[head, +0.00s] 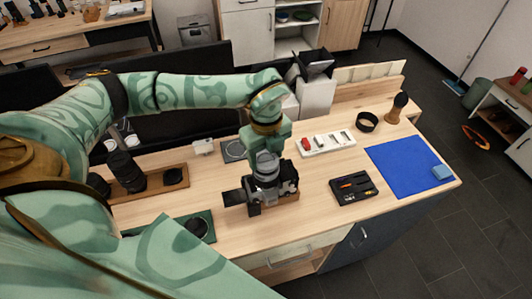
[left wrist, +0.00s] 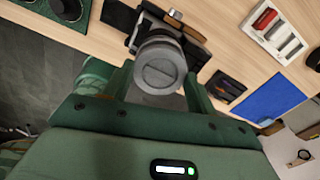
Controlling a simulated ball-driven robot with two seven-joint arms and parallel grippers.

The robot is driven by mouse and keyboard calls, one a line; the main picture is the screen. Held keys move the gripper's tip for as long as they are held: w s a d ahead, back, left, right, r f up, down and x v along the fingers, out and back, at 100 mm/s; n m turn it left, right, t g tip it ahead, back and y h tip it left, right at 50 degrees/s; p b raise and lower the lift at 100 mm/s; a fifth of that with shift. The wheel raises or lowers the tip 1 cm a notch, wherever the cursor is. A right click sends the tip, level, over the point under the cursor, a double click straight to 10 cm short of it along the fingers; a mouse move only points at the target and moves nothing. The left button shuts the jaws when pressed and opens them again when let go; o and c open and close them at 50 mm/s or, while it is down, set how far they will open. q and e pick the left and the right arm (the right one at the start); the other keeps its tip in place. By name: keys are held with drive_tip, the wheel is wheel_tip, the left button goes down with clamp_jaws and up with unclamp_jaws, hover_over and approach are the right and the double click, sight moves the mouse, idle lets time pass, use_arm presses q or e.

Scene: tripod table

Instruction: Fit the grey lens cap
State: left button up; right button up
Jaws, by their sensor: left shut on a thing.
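My left gripper (head: 266,163) reaches down over the black and silver camera (head: 287,180) near the table's front edge. In the left wrist view, the gripper's two green fingers (left wrist: 158,85) are shut on the round grey lens cap (left wrist: 158,76), which has a line across its face. The cap sits in front of the camera's lens, with the camera body (left wrist: 146,30) just beyond it. The cap covers the lens front in this view, so I cannot tell whether it touches or is seated. My right gripper is not in view.
Left of the camera are a dark green tray (head: 207,218) and a wooden rack (head: 148,189) with black lenses. To the right lie a black tool tray (head: 341,198), a white tray (head: 318,150), a blue mat (head: 405,160) and a brush (head: 399,102). Bare wood separates them.

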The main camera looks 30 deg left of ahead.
use_arm(q)
drive_tip(key=shift+f, duration=0.15)
idle(0.3)
drive_tip(key=shift+f, duration=0.45)
idle(0.8)
drive_tip(key=o, duration=1.4)
drive_tip(key=shift+c, duration=0.2)
drive_tip(key=shift+r, duration=0.1)
wheel_tip(320, 180, up, 7)
drive_tip(key=p, duration=0.5)
drive_tip(key=shift+s, duration=0.1)
